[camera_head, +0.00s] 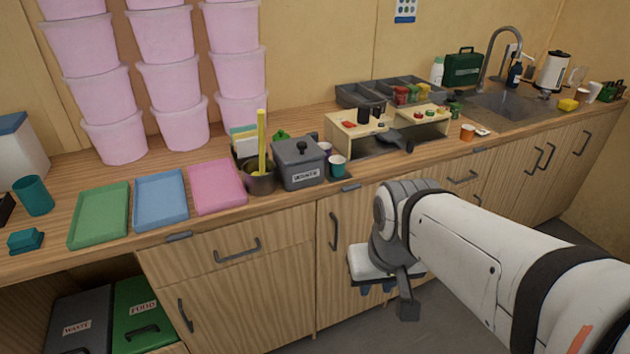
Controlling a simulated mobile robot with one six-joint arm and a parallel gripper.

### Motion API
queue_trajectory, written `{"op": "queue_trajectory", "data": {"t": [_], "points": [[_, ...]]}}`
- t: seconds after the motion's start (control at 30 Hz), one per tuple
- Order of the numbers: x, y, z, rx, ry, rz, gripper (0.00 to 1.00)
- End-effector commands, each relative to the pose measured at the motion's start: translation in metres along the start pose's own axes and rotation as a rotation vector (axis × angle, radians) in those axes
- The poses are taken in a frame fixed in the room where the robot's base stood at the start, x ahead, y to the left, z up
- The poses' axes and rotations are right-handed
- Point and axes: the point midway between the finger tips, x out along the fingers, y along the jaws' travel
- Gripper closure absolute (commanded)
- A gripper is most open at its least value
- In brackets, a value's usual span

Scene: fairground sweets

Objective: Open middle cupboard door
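A row of wooden cupboards runs under the counter. A tall closed door (325,265) is left of my arm, with a dark vertical handle (333,231) near its upper left edge. I take this as the middle door, but cannot be sure. My gripper (378,288) hangs in front of this door's right part, right of and below the handle. It appears apart from the handle and points downward. Another closed door (235,310) with a vertical handle (185,315) is further left.
A drawer (235,252) is above the left door. Closed doors with handles (538,158) are at the right. The counter (440,160) holds trays, a grey pot (300,165) and tubs. Waste and food bins (140,310) sit at lower left. Grey floor shows below my gripper.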

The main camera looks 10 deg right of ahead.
Motion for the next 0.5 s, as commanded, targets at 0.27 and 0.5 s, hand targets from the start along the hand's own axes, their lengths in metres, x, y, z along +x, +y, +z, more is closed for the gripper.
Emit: {"op": "queue_trajectory", "data": {"t": [0.27, 0.5], "points": [[0.072, 0.017, -0.056, 0.010, 0.189, 0.028, 0.74], [0.168, 0.027, -0.144, -0.014, 0.536, 0.050, 0.74]]}}
